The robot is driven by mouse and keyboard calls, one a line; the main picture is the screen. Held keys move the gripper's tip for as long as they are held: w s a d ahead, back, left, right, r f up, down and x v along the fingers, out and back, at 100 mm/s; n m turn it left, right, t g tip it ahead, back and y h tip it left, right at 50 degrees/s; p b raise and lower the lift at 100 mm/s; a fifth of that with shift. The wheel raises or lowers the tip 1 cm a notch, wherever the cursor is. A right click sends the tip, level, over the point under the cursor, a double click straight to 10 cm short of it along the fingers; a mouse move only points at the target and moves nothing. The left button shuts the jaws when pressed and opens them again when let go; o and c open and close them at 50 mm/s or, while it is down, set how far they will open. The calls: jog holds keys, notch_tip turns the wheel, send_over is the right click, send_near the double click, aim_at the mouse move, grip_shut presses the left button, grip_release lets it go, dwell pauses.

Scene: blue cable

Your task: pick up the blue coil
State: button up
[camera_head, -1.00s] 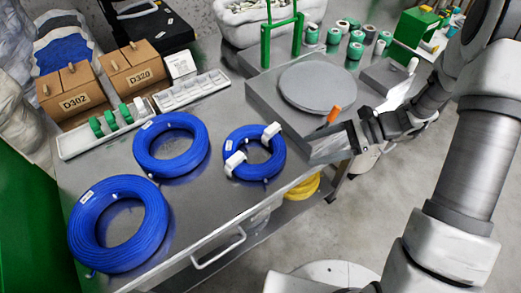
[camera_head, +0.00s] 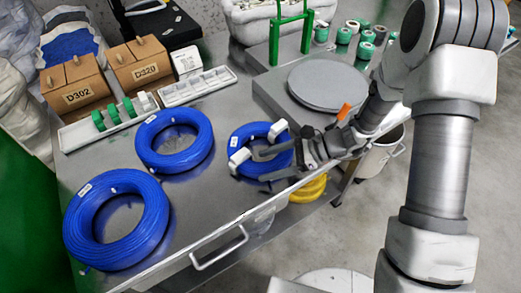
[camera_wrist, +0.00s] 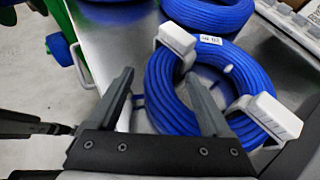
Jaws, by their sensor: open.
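Three blue coils lie on the metal table. The smallest, with two white clips (camera_head: 240,157), is the right-hand coil (camera_head: 247,133). In the wrist view this clipped coil (camera_wrist: 247,65) fills the middle right. The other two are a middle coil (camera_head: 199,143) and a larger front-left coil (camera_head: 78,222). My gripper (camera_head: 259,167) is open and empty at the right coil's near side, its fingers pointing left. In the wrist view my gripper (camera_wrist: 159,75) has its right finger overlapping the coil and its left finger just outside the ring. I cannot tell whether they touch.
A grey round plate (camera_head: 328,82) on a metal block stands behind my arm. White trays (camera_head: 197,86) and cardboard boxes (camera_head: 137,62) line the back left. A yellow coil (camera_head: 309,190) sits below the table.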

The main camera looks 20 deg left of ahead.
jog(key=shift+s+a+f, duration=0.1)
jog(key=shift+a+f, duration=0.1)
jog(key=shift+a, duration=0.15)
jog(key=shift+c, duration=0.3)
grip_shut()
dwell(1.0)
